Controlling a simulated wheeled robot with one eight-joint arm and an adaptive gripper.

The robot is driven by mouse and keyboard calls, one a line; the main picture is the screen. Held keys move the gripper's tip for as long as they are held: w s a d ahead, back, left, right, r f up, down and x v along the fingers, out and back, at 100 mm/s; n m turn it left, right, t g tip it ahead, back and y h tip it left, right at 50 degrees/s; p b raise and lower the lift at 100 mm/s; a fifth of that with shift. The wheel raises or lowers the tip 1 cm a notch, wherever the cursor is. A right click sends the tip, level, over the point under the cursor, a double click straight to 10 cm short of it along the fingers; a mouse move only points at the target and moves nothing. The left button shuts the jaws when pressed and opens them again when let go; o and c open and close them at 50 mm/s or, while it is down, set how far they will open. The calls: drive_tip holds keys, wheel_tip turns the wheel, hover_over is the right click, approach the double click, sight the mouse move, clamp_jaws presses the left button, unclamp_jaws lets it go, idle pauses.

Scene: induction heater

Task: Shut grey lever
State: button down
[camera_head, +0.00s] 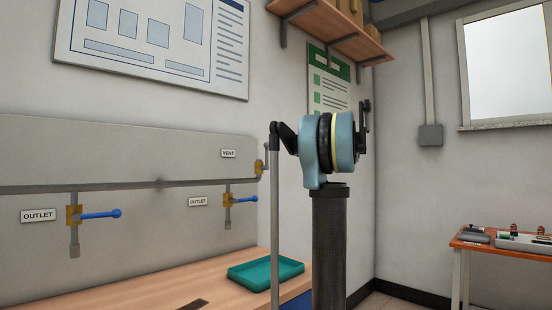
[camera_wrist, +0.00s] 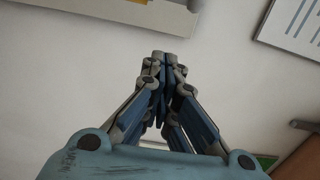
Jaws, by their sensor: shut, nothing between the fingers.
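The valve by the VENT label has a small brass body (camera_head: 259,166) on the right end of the wall pipe in the head view. I cannot clearly make out a grey lever on it; a thin upright rod passes close in front of its right side. My gripper (camera_wrist: 160,58) shows in the wrist view, with its fingers closed together and nothing between them. It points at the white wall, and no lever or valve shows at its tips. The head view does not clearly show the gripper.
Two outlet valves with blue levers (camera_head: 101,214) (camera_head: 244,199) hang from the pipe (camera_head: 110,187). A teal tray (camera_head: 266,271) lies on the wooden bench (camera_head: 150,292). A wall shelf (camera_head: 333,28) is above. A small table (camera_head: 490,242) with equipment stands at right.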

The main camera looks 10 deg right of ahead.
idle(0.3)
drive_tip(key=w+a, duration=0.6)
drive_tip(key=a, duration=0.4)
idle(0.6)
drive_tip(key=shift+a+n, duration=0.15)
drive_tip(key=shift+n, duration=0.15)
